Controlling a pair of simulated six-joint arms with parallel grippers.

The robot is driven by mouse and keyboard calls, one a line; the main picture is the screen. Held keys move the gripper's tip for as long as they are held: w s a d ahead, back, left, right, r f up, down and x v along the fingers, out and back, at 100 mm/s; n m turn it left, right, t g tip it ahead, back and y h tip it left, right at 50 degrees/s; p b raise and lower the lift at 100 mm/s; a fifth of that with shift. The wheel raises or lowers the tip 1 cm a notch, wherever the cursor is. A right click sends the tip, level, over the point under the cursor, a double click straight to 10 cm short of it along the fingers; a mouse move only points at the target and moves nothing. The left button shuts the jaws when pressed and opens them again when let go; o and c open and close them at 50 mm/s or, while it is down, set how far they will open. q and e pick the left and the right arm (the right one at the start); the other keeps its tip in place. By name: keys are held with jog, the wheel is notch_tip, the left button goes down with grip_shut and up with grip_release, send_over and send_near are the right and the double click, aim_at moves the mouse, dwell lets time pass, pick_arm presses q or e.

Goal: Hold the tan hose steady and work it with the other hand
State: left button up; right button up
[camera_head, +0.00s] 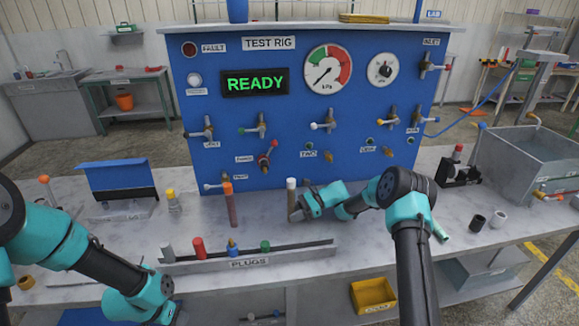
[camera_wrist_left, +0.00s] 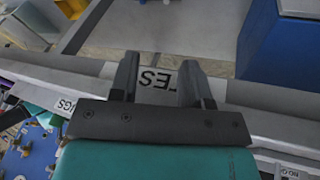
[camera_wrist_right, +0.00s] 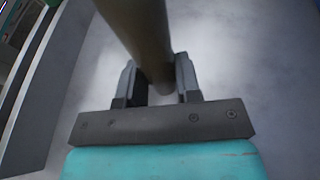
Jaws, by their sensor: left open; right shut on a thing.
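The tan hose (camera_head: 291,198) is a short upright tube with a pale top, in front of the blue test rig. My right gripper (camera_head: 301,210) is shut on it from the right, low on the tube. In the right wrist view the hose (camera_wrist_right: 143,40) runs from the top edge down between the fingers (camera_wrist_right: 158,82). My left gripper (camera_wrist_left: 160,75) is open and empty, with a label partly reading "ES" beyond its fingers. In the head view the left arm reaches down to the bench's front edge, and its fingers are not clear there.
A reddish-brown hose (camera_head: 231,206) with an orange top stands left of the tan one. A plug rack (camera_head: 250,256) with several plugs lies in front. A blue-lidded box (camera_head: 117,178) is at left, a metal tank (camera_head: 528,155) at right. A yellow bin (camera_head: 373,294) is below.

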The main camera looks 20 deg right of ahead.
pick_arm(q)
jog(key=w+d+r+m, duration=0.4)
jog(key=r, duration=0.5)
jog(key=w+d+r+m, duration=0.3)
jog(key=d+r+m, duration=0.1)
jog(key=r, duration=0.4)
notch_tip(320, 180, up, 12)
jog(key=n+t+y, duration=0.2)
jog(key=n, duration=0.6)
send_over(291, 180)
jog(key=s+a, duration=0.2)
jog(key=s, duration=0.1)
jog(key=shift+d+r, duration=0.15)
jog(key=shift+d, duration=0.05)
jog(key=x, duration=1.2)
jog(key=shift+w+a, duration=0.1)
jog(key=shift+w, duration=0.1)
jog(key=shift+c, duration=0.3)
